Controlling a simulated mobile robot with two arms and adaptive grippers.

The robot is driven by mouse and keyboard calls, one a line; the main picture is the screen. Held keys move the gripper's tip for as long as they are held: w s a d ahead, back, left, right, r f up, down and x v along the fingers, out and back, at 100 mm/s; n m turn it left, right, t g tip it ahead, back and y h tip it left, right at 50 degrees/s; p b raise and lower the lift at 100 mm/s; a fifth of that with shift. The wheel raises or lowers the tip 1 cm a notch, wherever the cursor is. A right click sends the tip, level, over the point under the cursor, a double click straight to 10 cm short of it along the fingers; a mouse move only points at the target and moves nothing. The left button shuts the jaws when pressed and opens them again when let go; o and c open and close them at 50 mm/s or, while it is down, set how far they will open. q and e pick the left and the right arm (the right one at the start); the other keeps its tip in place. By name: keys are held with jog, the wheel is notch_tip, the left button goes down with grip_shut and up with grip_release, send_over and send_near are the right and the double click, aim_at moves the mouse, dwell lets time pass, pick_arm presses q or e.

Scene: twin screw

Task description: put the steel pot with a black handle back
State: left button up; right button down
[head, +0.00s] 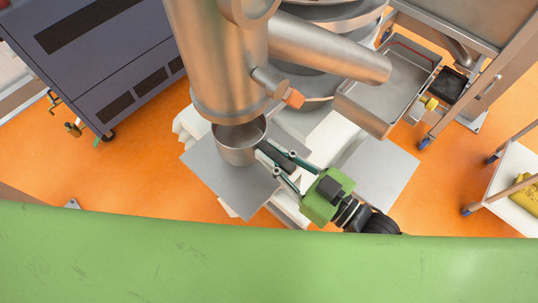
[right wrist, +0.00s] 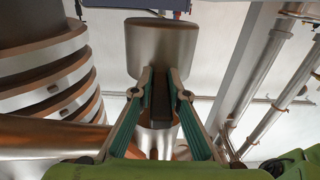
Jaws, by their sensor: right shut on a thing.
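The steel pot (head: 238,152) is upright under the lower end of a large steel cylinder (head: 215,60) in the head view. Its black handle (head: 279,160) points right, toward my right gripper (head: 270,161). The gripper's fingers are shut on the handle, one on each side. In the right wrist view the pot (right wrist: 161,46) is just beyond the fingertips (right wrist: 160,82), with the dark handle (right wrist: 160,105) between them. A grey plate (head: 215,180) lies below the pot; I cannot tell whether they touch. My left gripper is not in view.
A steel tray (head: 400,85) is right of the cylinder, with a grey plate (head: 380,175) below it. A blue-grey cabinet (head: 100,55) stands at the left. A white trolley (head: 515,190) stands at the right.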

jog(key=shift+w+a, duration=0.25)
jog(key=shift+a, duration=0.15)
notch_tip(320, 180, down, 3)
jog(key=shift+d+f+p, duration=0.1)
jog(key=shift+p, duration=0.3)
jog(key=shift+s+f, duration=0.1)
jog(key=shift+f, duration=0.05)
jog(key=shift+f, duration=0.15)
jog(key=c, duration=2)
grip_release()
jog(key=shift+o, duration=0.2)
